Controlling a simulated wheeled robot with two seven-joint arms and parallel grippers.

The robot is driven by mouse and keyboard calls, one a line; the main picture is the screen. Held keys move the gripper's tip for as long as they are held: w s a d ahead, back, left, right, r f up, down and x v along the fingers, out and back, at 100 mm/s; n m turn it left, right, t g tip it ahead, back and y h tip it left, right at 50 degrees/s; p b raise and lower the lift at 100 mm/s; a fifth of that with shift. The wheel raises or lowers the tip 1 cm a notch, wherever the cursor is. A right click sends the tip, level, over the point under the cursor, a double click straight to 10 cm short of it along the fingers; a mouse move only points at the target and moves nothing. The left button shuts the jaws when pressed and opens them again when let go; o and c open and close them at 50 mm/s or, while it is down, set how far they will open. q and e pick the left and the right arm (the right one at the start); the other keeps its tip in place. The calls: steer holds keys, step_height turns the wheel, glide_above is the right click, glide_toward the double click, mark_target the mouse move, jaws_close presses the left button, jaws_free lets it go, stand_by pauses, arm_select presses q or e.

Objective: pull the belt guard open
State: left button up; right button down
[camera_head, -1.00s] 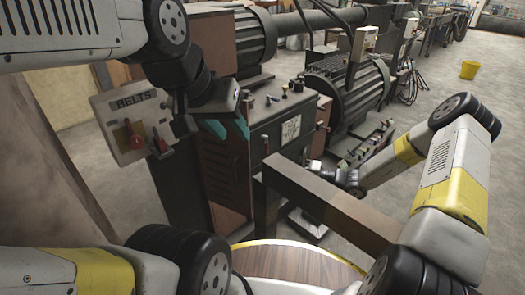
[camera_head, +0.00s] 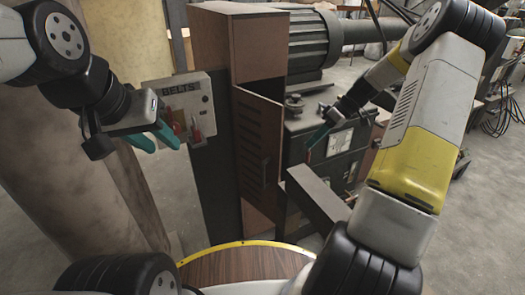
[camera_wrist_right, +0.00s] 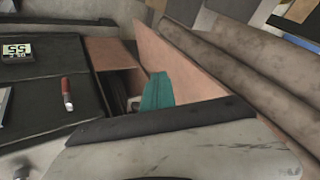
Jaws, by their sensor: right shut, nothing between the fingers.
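The belt guard (camera_head: 258,150) is a brown slatted panel on the machine, below a brown cabinet, in the head view. It looks partly swung out, with a gap showing behind it. In the right wrist view its plain brown face (camera_wrist_right: 185,65) runs diagonally. My right gripper (camera_head: 318,140) is right of the guard, apart from its slatted side. Its teal fingers (camera_wrist_right: 158,92) are shut and empty, down in the gap beside the brown face; contact cannot be told. My left gripper (camera_head: 158,138) is left of the guard, its teal fingers apart and empty.
A pale box marked BELTS (camera_head: 182,105) with red switches is close to my left gripper. A brown cabinet (camera_head: 240,45) and green motor (camera_head: 312,40) stand behind. A dark beam (camera_head: 317,195) juts out before the machine.

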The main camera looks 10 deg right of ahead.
steer(key=s+a+f, duration=0.2)
steer(key=a+f, duration=0.5)
steer(key=a, duration=0.2)
steer(key=shift+f, duration=0.4)
steer(key=shift+s, duration=0.1)
